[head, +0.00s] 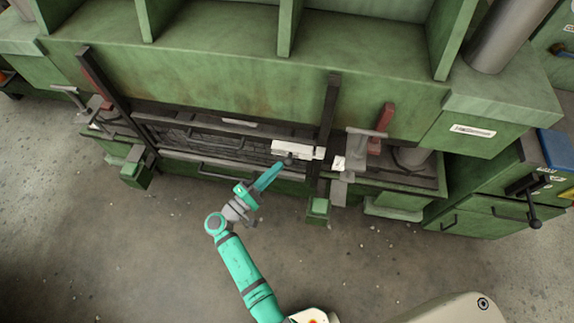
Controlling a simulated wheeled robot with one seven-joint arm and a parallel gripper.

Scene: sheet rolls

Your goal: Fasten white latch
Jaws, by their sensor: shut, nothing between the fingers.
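The white latch (292,149) is a pale block at the right part of the dark front panel (200,143) of the green machine. It lies about level and its right end reaches the dark upright post. My gripper (280,167) is shut and empty. Its tip is just below the latch, near a small dark knob under it. I cannot tell whether the tip touches the latch or the knob. How the latch's right end sits against the post is too small to tell.
Dark upright posts stand at the left (104,80) and right (329,105) of the panel. A grey clamp with a red handle (379,135) is right of the latch. Green feet (318,208) jut out below. The concrete floor (150,250) in front is clear.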

